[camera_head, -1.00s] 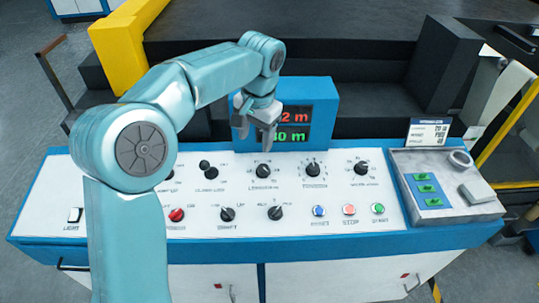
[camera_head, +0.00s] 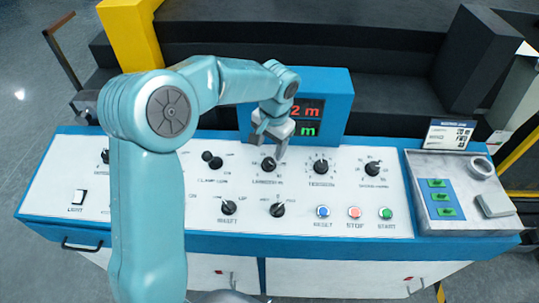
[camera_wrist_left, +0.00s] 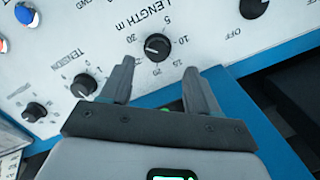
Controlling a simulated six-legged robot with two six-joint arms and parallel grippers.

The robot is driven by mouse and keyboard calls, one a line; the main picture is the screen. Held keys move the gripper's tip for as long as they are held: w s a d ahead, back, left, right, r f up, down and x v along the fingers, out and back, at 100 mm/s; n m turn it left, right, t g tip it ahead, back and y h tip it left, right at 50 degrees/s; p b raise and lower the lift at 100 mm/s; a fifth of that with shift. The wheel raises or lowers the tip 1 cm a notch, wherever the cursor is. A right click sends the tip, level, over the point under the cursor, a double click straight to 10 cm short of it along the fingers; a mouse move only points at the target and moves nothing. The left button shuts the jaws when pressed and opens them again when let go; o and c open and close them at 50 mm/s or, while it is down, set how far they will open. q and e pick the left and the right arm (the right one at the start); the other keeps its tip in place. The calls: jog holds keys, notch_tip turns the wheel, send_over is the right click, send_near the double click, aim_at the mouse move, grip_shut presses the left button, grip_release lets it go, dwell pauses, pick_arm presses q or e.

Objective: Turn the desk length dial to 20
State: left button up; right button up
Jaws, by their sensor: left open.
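The length dial (camera_head: 269,164) is a black round knob on the white control desk (camera_head: 330,215), below the blue display. It also shows in the left wrist view (camera_wrist_left: 157,46), beside the word LENGTH and ringed by numbers. Its small white mark is too small to read surely against the numbers. My left gripper (camera_head: 269,149) is open and empty, just behind the dial in the head view. In the left wrist view its two fingers (camera_wrist_left: 157,70) point toward the dial, one on each side, and the dial shows beyond the gap between them. My right gripper is not in view.
The tension dial (camera_head: 320,166) and another black knob (camera_head: 372,169) stand to the right. Blue, red and green buttons (camera_head: 354,212) sit in front. The display (camera_head: 328,90) rises behind, partly hidden by my arm. A grey tray (camera_head: 450,205) is at the right end.

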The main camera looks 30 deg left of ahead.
aim_at(270, 160)
pick_arm(q)
jog(key=f, duration=0.5)
jog(key=shift+w+f+p, duration=0.25)
jog(key=shift+f+p, duration=0.1)
jog(key=shift+s+a+f, duration=0.15)
jog(key=shift+a+f, duration=0.05)
jog(key=shift+f, duration=0.05)
jog(key=shift+d, duration=0.1)
jog(key=c, duration=1)
